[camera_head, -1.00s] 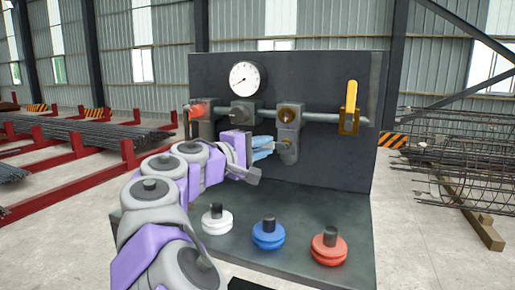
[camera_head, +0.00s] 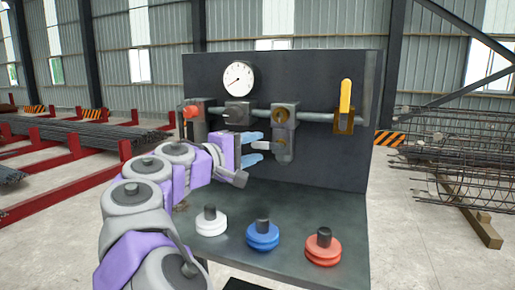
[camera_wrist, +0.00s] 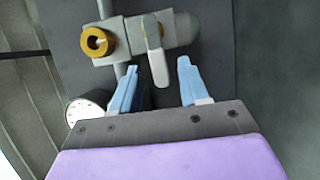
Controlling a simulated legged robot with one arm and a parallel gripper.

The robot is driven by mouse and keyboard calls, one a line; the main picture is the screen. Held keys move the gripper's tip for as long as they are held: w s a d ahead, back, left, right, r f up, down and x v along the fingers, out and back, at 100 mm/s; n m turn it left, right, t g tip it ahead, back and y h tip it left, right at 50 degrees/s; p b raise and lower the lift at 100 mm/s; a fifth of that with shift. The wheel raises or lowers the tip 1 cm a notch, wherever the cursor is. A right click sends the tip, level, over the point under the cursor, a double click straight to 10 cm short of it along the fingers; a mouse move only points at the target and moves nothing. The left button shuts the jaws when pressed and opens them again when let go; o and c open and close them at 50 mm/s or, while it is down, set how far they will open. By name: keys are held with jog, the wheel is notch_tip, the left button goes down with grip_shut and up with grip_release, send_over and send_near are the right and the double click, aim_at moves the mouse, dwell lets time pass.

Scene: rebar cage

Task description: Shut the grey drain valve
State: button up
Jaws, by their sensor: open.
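The grey drain valve (camera_head: 284,148) sits low on the panel, under a brass-centred fitting on the pipe. Its grey lever (camera_head: 266,146) points left, sideways across the panel, toward my gripper. My gripper (camera_head: 260,147) is open, with one blue finger above the lever and one below it. In the wrist view, the lever (camera_wrist: 155,58) stands between the two spread fingers of my gripper (camera_wrist: 158,65), with its tip past the fingertips. A gap shows on each side, and I see no contact.
A yellow-handled valve (camera_head: 345,100) is on the right of the pipe, a gauge (camera_head: 238,78) above, and a red-knobbed fitting (camera_head: 191,112) left. White (camera_head: 211,226), blue (camera_head: 262,238) and red (camera_head: 323,251) knobs stand on the shelf below.

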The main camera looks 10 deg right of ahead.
jog(key=v, duration=1.5)
jog(key=shift+s, duration=0.3)
jog(key=shift+d+b, duration=0.15)
jog(key=shift+b, duration=0.15)
